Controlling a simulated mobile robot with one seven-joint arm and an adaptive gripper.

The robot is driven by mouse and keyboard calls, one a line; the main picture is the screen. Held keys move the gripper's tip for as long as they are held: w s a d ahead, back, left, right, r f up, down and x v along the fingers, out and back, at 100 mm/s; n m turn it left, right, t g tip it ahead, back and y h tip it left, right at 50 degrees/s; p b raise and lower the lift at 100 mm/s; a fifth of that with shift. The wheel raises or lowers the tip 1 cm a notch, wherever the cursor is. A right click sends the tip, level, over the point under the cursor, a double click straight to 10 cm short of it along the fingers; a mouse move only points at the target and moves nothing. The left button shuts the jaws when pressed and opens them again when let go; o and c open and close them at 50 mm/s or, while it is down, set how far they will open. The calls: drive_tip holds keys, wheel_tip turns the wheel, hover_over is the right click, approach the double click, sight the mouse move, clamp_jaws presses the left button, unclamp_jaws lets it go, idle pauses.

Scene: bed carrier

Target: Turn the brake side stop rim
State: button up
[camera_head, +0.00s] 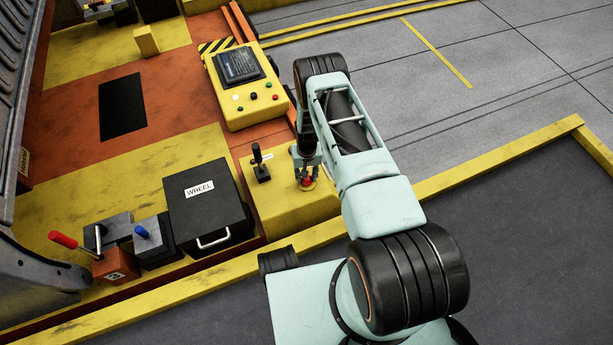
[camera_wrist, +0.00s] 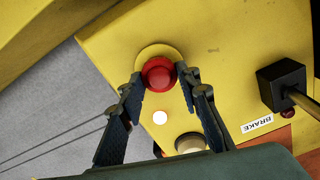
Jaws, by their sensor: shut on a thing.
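The red stop button (camera_wrist: 158,73) stands on a round yellow base on the yellow brake box (camera_wrist: 215,40). In the head view the button (camera_head: 307,182) shows just below my fingers, at the right part of the box (camera_head: 285,213). My gripper (camera_wrist: 160,80) is shut on the rim of the red button, one fingertip at its left side and one at its right. In the head view my gripper (camera_head: 307,171) points down at it. The fingers cover part of the button's sides. I cannot tell how far the rim is turned.
A black brake lever (camera_head: 261,165) stands left of my gripper, with the BRAKE label (camera_wrist: 257,124) beside it. The black WHEEL box (camera_head: 208,208) and a red-handled lever (camera_head: 75,242) are further left. A yellow control panel (camera_head: 240,88) lies behind. Grey floor is open at right.

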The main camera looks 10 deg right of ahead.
drive_tip(key=shift+m, duration=1.6)
drive_tip(key=o, duration=1.2)
drive_tip(key=shift+r, duration=0.15)
wheel_tip(320, 180, up, 12)
